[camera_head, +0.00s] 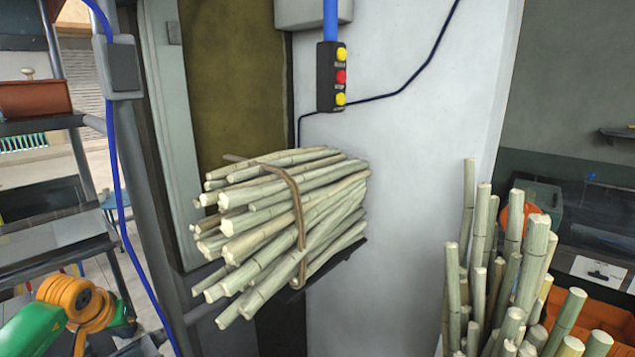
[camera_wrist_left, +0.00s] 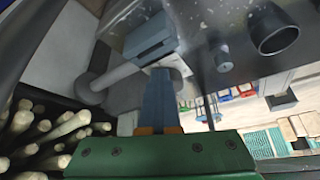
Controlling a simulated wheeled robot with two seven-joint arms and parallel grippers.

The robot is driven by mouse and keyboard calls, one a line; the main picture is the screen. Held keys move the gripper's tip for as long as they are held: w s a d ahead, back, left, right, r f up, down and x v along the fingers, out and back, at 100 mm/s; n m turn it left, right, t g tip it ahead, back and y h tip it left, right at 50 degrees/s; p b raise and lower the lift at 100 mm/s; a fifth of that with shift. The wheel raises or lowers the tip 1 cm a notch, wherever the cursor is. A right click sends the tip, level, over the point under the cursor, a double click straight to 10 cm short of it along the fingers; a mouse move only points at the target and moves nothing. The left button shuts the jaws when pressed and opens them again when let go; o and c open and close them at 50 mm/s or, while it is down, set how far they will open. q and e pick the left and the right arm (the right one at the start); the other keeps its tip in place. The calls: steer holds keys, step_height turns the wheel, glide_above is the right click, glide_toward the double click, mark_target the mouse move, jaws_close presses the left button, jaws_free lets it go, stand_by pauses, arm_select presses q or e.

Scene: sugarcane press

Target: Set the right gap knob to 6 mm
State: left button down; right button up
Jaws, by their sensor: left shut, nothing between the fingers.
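My left arm's green and orange parts show at the lower left of the head view, but its fingers are not clear there. In the left wrist view my left gripper (camera_wrist_left: 160,78) is shut and empty, its fingers held together in front of the green gripper body. A grey machine surface (camera_wrist_left: 215,35) with a dark round tube-like part (camera_wrist_left: 274,30) and a grey block (camera_wrist_left: 149,37) lies beyond the fingers. I cannot tell whether either part is the right gap knob. No gap scale or millimetre marking is readable. My right gripper is not in view.
A strapped bundle of cane (camera_head: 275,215) rests on a dark bracket at a pale wall. Loose upright canes (camera_head: 510,270) stand at lower right. A button box (camera_head: 331,77) hangs on a blue pole. Cane ends (camera_wrist_left: 45,135) show at the left of the wrist view. Shelves (camera_head: 40,125) stand at left.

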arm_select(q)
steer(key=shift+r, duration=0.15)
steer(key=shift+s+a+p, duration=0.2)
steer(key=shift+a+p, duration=0.2)
steer(key=shift+p, duration=0.15)
steer(key=shift+s+a+p, duration=0.2)
steer(key=shift+a+p, duration=0.1)
steer(key=shift+a, duration=0.45)
steer(key=shift+s, duration=0.1)
